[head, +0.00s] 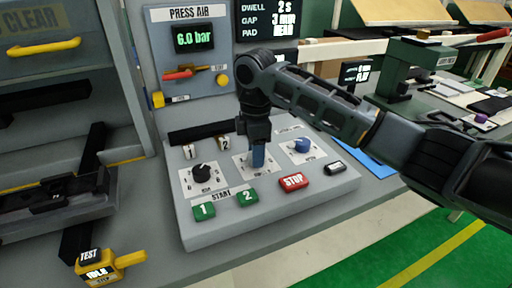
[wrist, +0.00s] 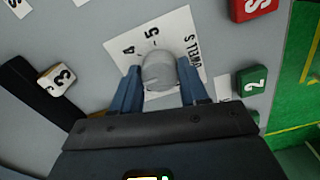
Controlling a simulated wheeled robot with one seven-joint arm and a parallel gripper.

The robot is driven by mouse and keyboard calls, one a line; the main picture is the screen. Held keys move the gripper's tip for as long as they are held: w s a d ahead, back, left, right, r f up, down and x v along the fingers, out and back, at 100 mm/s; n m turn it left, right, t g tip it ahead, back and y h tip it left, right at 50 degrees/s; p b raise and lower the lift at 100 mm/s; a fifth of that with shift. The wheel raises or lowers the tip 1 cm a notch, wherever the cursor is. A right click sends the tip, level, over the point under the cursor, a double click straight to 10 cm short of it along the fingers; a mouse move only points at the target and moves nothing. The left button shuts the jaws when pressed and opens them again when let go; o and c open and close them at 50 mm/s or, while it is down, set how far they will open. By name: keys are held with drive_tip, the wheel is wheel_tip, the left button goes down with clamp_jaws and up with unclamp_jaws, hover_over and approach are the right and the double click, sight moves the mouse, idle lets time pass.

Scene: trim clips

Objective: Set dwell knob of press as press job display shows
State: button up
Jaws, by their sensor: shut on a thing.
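My gripper (head: 258,157) points down over the middle dial plate (head: 241,168) of the press panel. In the wrist view its two blue fingers (wrist: 160,88) are shut on the sides of the grey dwell knob (wrist: 158,68). The plate under the knob reads DWELL S, with the digits 4 and 5 showing; the other digits and the knob's pointer are hidden. In the head view the fingers hide the knob. The job display (head: 268,18) at the top reads DWELL 2s, GAP 3 mm and a PAD line that is hard to read.
A black knob (head: 202,171) stands left and a blue knob (head: 302,145) right of my gripper. Green START buttons 1 (head: 204,210) and 2 (head: 247,196) and a red STOP button (head: 293,181) lie in front. The press air panel (head: 193,37) reads 6.0 bar.

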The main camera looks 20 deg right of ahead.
drive_tip(key=n, duration=0.4)
drive_tip(key=shift+n, duration=0.3)
drive_tip(key=n, duration=0.5)
drive_tip(key=shift+p, duration=0.3)
drive_tip(key=shift+n, duration=0.3)
drive_tip(key=o, duration=1.1)
drive_tip(key=shift+c, duration=0.2)
drive_tip(key=shift+r, duration=0.15)
wheel_tip(320, 180, up, 8)
drive_tip(key=shift+f+b, duration=0.2)
drive_tip(key=shift+b, duration=0.15)
